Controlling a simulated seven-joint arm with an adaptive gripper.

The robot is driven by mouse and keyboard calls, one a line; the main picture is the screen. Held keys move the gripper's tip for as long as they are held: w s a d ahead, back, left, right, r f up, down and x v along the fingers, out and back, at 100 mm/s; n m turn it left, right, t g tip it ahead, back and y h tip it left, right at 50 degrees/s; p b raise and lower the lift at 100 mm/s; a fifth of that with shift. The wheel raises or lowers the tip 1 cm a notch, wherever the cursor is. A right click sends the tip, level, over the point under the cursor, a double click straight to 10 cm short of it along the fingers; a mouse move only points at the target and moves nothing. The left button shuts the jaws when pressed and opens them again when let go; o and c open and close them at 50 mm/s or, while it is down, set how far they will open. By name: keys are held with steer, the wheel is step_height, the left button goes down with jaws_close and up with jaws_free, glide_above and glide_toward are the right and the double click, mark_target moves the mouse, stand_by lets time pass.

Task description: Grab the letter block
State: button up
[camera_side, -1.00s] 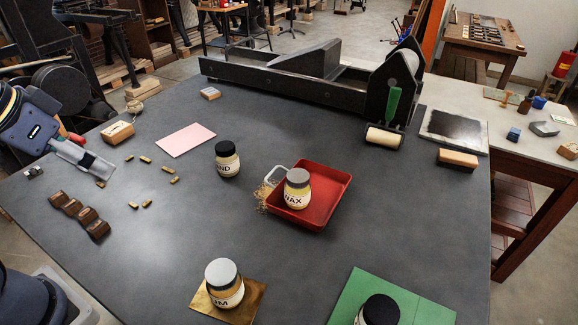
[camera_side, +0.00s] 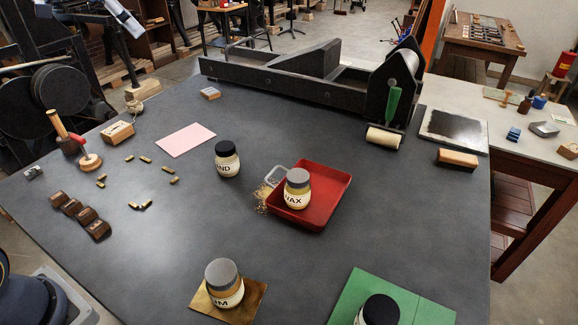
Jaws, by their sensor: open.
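A light wooden block with dark marking on its face (camera_side: 117,132) lies on the grey table (camera_side: 330,245) at the left. A smaller block with a marked top (camera_side: 210,93) lies at the back. I cannot tell for certain which is the letter block; the markings are too small to read.
Several brown wooden pieces (camera_side: 78,214), brass pieces (camera_side: 168,170) and wooden-handled tools (camera_side: 89,160) lie at the left. Jars (camera_side: 228,158) stand mid-table, one in a red tray (camera_side: 332,207). A press (camera_side: 300,85) spans the back.

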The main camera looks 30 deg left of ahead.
steer(key=w+a+f+n, duration=0.1)
steer(key=w+a+f, duration=0.15)
steer(key=a, duration=0.45)
steer(key=w+a+f, duration=0.1)
steer(key=a+f, duration=0.3)
steer(key=a, duration=0.3)
steer(key=n+g, duration=0.1)
steer(key=n, duration=0.1)
glide_above(114, 129)
steer(key=s+d, duration=0.2)
steer(key=d, duration=0.3)
step_height(114, 129, down, 8)
steer(key=s+a+f+n+g, duration=0.1)
steer(key=s+a+f, duration=0.1)
steer(key=a+f, duration=0.15)
steer(key=s+a+f+n, duration=0.1)
steer(key=s+a+f, duration=0.1)
steer(key=f, duration=0.3)
steer(key=x, duration=1)
steer(key=shift+f, duration=0.1)
steer(key=x, duration=0.5)
steer(key=shift+w+d+f, duration=0.1)
steer(key=shift+w+d, duration=0.05)
steer(key=c, duration=1.3)
